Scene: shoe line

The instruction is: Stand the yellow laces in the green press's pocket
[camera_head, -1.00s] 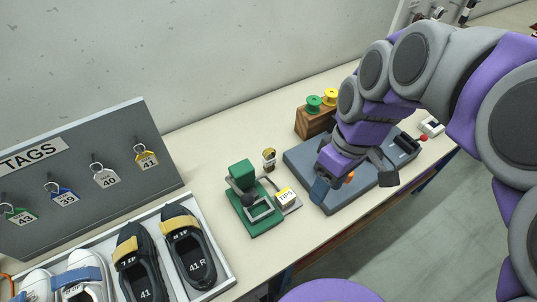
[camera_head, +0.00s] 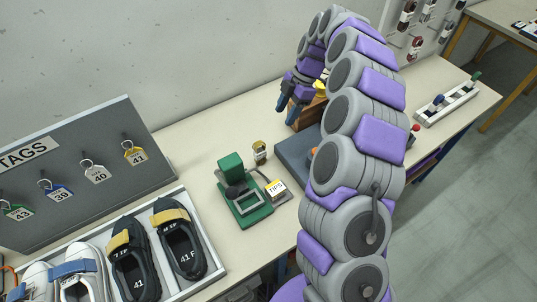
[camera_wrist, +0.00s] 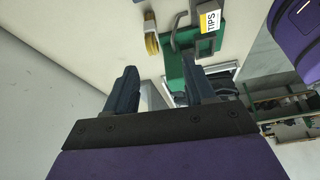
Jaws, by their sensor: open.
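A small yellow bundle (camera_head: 259,152) that looks like the laces stands on the bench just behind the green press (camera_head: 232,170). My gripper (camera_head: 289,106) is open and empty, raised to the right of the bundle and near the wooden block. Nothing is between the fingers (camera_wrist: 160,75) in the wrist view.
A TIPS box (camera_head: 275,189) sits right of the press. A blue-grey plate (camera_head: 292,155) and a wooden block (camera_head: 307,116) with a yellow spool (camera_head: 320,87) are partly behind my arm. A shoe tray (camera_head: 215,268) and TAGS board (camera_head: 70,150) stand left.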

